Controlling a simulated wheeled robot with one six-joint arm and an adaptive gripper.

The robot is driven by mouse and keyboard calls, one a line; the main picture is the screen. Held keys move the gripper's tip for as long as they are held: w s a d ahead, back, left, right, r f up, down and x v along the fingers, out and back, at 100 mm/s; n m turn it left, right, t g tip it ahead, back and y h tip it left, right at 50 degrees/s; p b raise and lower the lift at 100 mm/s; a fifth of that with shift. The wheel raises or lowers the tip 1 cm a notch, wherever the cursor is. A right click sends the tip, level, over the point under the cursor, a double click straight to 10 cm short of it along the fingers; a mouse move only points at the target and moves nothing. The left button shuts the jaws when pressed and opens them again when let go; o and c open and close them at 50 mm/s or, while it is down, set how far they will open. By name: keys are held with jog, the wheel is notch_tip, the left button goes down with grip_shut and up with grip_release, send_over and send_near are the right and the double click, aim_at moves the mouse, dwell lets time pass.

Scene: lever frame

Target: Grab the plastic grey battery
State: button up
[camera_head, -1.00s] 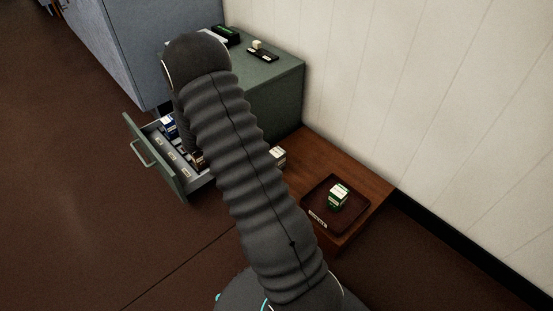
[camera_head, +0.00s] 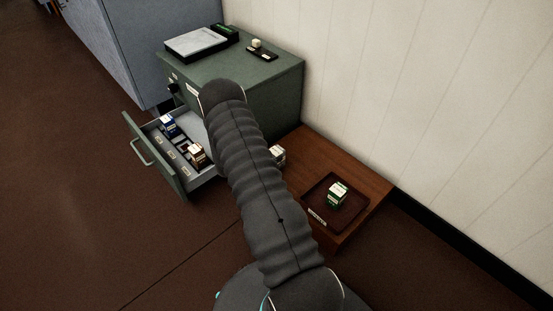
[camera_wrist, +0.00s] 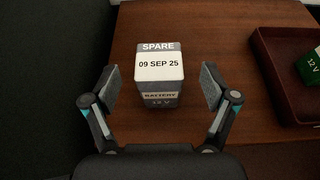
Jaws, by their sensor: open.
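The grey battery (camera_wrist: 160,73) stands upright on the wooden surface in the wrist view. It has a white label reading "SPARE" and "09 SEP 25", with "BATTERY 12 V" on its front face. In the head view the battery (camera_head: 278,154) shows partly behind my arm. My gripper (camera_wrist: 160,88) is open, with one finger to the left and one to the right of the battery. Gaps show on both sides, and nothing is held. In the head view my arm hides the gripper.
A dark red tray (camera_wrist: 266,75) with a green battery (camera_wrist: 310,69) lies to the right. The cabinet's open drawer (camera_head: 205,183) holds a blue battery (camera_head: 168,126) and an orange-brown one (camera_head: 197,155). The green cabinet (camera_head: 270,95) and the wall (camera_head: 420,90) stand behind.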

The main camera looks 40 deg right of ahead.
aim_at(281, 150)
jog(key=shift+x, duration=3.25)
jog(key=shift+a+f, duration=0.1)
jog(key=shift+c, duration=0.2)
jog(key=shift+w, duration=0.1)
jog(key=c, duration=1.5)
